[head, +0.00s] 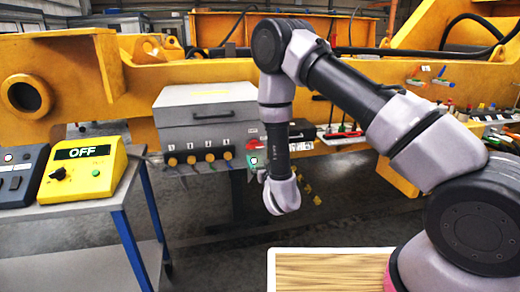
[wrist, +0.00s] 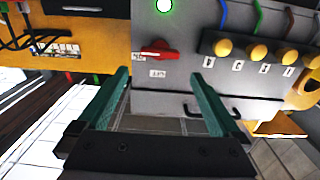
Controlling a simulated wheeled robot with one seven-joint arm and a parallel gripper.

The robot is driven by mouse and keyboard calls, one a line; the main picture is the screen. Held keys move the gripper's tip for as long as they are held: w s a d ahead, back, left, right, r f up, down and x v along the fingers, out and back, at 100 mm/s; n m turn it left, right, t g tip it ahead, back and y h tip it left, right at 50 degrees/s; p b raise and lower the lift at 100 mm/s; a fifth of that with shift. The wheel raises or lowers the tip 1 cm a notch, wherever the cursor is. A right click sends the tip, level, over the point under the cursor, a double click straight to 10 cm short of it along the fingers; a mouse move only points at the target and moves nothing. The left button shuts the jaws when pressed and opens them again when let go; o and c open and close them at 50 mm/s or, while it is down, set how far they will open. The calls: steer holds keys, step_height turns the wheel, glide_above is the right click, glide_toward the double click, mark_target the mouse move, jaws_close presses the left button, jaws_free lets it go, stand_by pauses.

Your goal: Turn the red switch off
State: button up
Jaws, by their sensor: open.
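The red switch (wrist: 157,52) is on the front of a grey box, with small white labels beside it. In the wrist view its handle lies roughly sideways; the label text is too small to read surely. A round green light (wrist: 163,5) is lit near it. In the head view the red switch (head: 252,144) shows just left of my forearm, partly hidden. My gripper (wrist: 160,80) is open, with its two teal fingers apart and nothing between them. The switch appears beyond and between the fingertips, and I see no contact. In the head view my arm mostly hides the gripper.
The grey box (head: 208,112) carries a row of yellow knobs (wrist: 255,50) with cables beside the switch. A yellow control box marked OFF (head: 82,168) stands on a blue-legged cart at left. A wooden board (head: 330,270) is in front. A yellow steel frame (head: 60,75) runs behind.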

mark_target(255, 147)
steer(key=x, duration=0.9)
steer(key=shift+w+a, duration=0.1)
steer(key=shift+w, duration=0.3)
steer(key=c, duration=1.1)
steer(key=shift+o, duration=0.2)
